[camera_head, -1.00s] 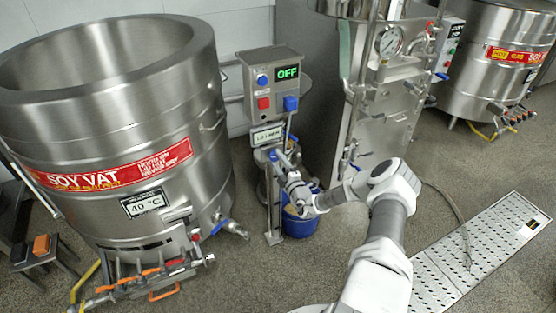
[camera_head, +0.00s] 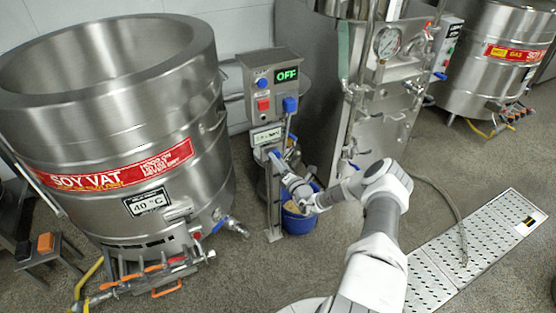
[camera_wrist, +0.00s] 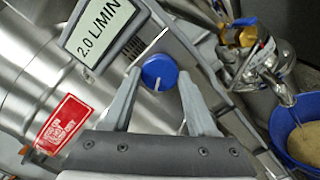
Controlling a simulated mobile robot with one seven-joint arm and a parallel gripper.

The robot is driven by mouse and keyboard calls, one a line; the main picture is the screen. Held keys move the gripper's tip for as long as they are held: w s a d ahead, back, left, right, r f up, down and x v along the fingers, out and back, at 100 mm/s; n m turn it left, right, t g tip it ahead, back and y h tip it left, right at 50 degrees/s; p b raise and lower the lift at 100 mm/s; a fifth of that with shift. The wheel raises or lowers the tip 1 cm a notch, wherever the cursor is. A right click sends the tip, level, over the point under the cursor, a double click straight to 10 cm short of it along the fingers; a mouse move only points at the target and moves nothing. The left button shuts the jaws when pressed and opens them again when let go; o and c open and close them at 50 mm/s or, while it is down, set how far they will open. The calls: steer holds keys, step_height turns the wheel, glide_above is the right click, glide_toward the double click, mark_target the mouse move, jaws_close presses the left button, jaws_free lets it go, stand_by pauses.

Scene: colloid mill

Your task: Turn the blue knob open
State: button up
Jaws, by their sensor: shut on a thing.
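The round blue knob (camera_wrist: 159,72) sits below the flow display (camera_wrist: 98,32), which reads 2.0 L/MIN in the wrist view. My gripper (camera_wrist: 160,84) is shut on the knob, with one grey finger at each side of it. In the head view my gripper (camera_head: 281,164) is at the upright stand under the control box; the knob itself cannot be made out clearly there. The flow display (camera_head: 267,135) shows small above my gripper.
The control box (camera_head: 272,85) reads OFF and carries blue and red buttons. The soy vat (camera_head: 110,130) stands left. The steel mill cabinet (camera_head: 360,100) stands right. A blue bucket (camera_head: 301,216) of pale material is behind my wrist. A perforated floor plate (camera_head: 470,255) lies right.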

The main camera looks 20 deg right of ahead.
steer(key=n+p, duration=0.4)
steer(key=n, duration=0.8)
steer(key=n+g+p, duration=0.1)
steer(key=n+p, duration=0.2)
steer(key=n, duration=0.8)
steer(key=shift+d+r+n+p, duration=0.1)
steer(key=shift+r+n+p, duration=0.1)
steer(key=shift+n+p, duration=0.2)
steer(key=o, duration=1.4)
steer(key=s, duration=0.5)
steer(key=s+p, duration=0.1)
steer(key=s, duration=0.5)
steer(key=s+d+p, duration=0.1)
steer(key=s, duration=0.5)
steer(key=shift+s+r, duration=0.2)
steer(key=shift+r, duration=0.2)
